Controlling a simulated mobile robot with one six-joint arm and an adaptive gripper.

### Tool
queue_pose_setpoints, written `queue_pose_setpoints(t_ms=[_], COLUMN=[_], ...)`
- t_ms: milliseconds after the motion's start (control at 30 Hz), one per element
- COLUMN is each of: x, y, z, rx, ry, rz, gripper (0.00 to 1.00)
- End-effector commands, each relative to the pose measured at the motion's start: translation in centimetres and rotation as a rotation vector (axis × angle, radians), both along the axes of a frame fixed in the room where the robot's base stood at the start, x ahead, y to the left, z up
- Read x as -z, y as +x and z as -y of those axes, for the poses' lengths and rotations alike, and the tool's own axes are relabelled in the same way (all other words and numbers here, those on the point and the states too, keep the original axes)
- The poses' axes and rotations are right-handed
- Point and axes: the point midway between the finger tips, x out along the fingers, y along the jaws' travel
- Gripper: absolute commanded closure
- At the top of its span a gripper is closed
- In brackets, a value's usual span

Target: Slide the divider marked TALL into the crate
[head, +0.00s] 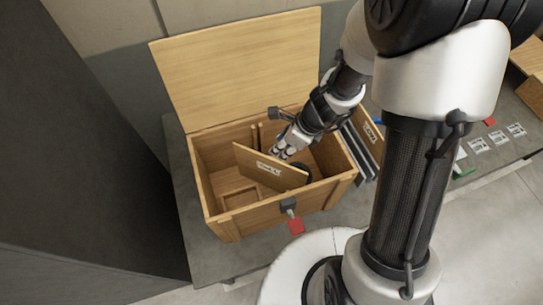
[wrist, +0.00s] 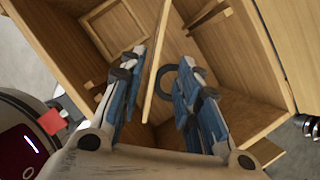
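A wooden divider (head: 252,163) with a white label stands inside the open wooden crate (head: 215,214), set at an angle to the crate's walls. I cannot read its label clearly. In the wrist view the divider (wrist: 157,62) shows edge-on between my fingers. My gripper (head: 283,150) reaches down into the crate at the divider's upper edge. Its blue-padded fingers (wrist: 164,66) are apart, one on each side of the divider, with gaps visible. A dark ring (wrist: 168,94) shows beside the divider near the right finger. The divider's lower edge is partly hidden.
The crate's lid (head: 240,65) stands open at the back. Wooden rails line the crate's inside. Another labelled wooden panel (head: 368,136) and dark panels (head: 356,152) stand right of the crate. White cards (head: 479,145) lie farther right.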

Motion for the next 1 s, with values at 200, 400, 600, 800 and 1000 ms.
queue_pose_setpoints(t_ms=[200, 400, 600, 800, 1000], x=[4.9, 8.7, 10.5, 12.1, 14.9], y=[0.7, 1.5, 1.9, 2.1, 2.4], z=[-1.6, -3.0, -3.8, -4.1, -4.9], rx=[-0.006, -0.008, -0.007, -0.009, -0.008], ry=[0.000, 0.000, 0.000, 0.000, -0.001], rz=[-0.002, 0.000, 0.001, 0.000, -0.001], gripper=[0.69, 0.69, 0.69, 0.69, 0.69])
